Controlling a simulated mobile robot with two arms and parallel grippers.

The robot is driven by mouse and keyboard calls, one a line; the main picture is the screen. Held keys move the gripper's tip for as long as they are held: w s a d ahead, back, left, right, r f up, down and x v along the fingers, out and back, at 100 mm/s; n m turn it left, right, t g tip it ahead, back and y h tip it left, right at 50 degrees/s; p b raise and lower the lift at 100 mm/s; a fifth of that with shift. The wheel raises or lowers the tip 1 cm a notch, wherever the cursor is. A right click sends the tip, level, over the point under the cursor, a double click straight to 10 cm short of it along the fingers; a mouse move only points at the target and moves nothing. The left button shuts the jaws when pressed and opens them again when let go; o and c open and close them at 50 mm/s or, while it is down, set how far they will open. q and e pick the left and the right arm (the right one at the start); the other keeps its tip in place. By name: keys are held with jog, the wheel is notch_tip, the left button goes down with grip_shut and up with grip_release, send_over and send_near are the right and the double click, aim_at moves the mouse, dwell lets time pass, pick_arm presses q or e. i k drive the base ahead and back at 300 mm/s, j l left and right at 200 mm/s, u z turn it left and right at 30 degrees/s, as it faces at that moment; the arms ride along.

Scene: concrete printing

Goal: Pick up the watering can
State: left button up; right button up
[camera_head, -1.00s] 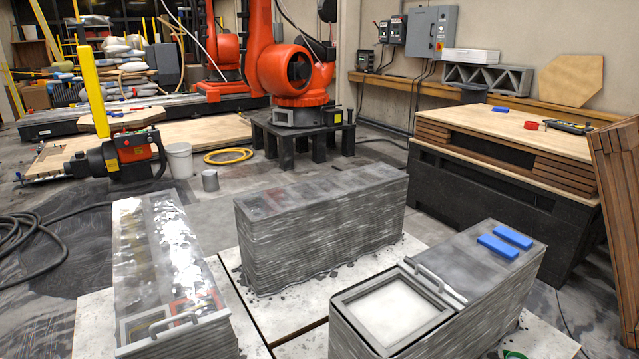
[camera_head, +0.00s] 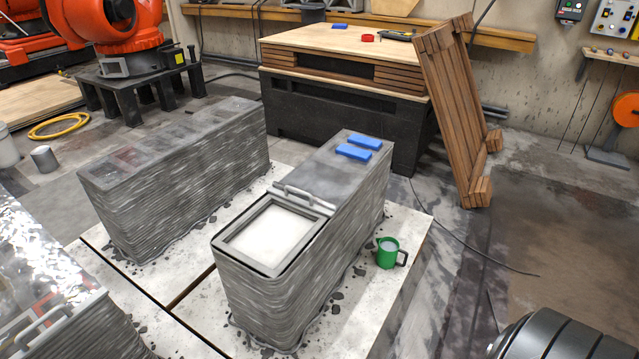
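A small green can with a dark handle (camera_head: 387,253), the only thing like a watering can in view, stands upright on the pale floor slab. It is just right of the nearest layered concrete block (camera_head: 285,275), and its handle points right. No spout can be made out. Neither gripper is in view. A dark rounded part at the bottom right corner looks like part of my own arm, well apart from the can.
Blue blocks (camera_head: 359,148) lie on the near concrete block. A second concrete block (camera_head: 180,185) stands to its left. A wooden pallet (camera_head: 460,115) leans against the workbench (camera_head: 335,90). A thin cable crosses the floor right of the can, where the floor is mostly clear.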

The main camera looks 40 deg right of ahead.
aim_at(389, 250)
jog(key=z, duration=1.7)
